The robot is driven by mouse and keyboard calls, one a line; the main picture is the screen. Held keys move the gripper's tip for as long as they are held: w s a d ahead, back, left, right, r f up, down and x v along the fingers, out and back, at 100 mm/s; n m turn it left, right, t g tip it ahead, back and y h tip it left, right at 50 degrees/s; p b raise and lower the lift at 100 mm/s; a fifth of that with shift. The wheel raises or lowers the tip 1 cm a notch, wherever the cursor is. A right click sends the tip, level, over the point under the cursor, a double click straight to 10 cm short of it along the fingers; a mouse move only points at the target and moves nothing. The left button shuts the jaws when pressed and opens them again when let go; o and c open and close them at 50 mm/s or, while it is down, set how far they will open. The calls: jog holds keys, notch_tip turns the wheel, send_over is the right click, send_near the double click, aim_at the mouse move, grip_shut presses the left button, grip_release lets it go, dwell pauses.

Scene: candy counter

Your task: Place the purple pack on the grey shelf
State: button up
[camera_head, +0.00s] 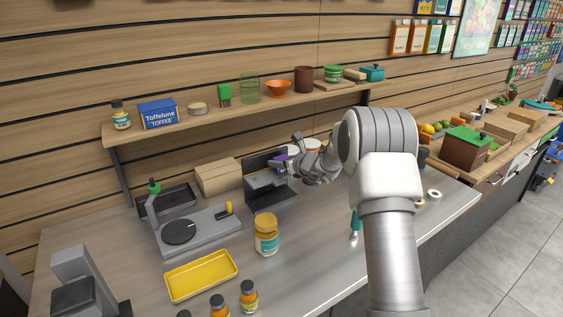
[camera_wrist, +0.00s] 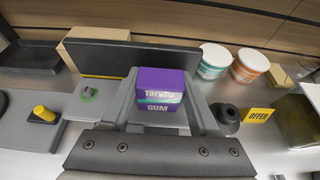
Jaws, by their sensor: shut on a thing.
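The purple pack (camera_wrist: 160,88), with white lettering that includes "GUM", is between the fingers of my gripper (camera_wrist: 163,105) in the wrist view. My gripper is shut on it. In the head view the pack is a small purple patch (camera_head: 281,158) at my gripper (camera_head: 284,165), mostly hidden by the fingers. The grey shelf (camera_head: 252,161) is a small dark grey stand with an upright back panel on the metal counter. My gripper is at its right part, in front of the panel. In the wrist view the back panel (camera_wrist: 100,60) rises behind the pack. I cannot tell whether the pack touches the shelf.
Two white-lidded tubs (camera_wrist: 214,62) (camera_wrist: 250,66) and a yellow offer sign (camera_wrist: 257,115) stand to the right. A scale (camera_head: 195,235), a jar (camera_head: 266,238) and a yellow tray (camera_head: 202,275) stand on the counter. A wooden wall shelf (camera_head: 215,113) runs above.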

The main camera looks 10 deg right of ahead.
jog(key=shift+f, duration=0.1)
jog(key=o, duration=1.4)
jog(key=shift+c, duration=0.2)
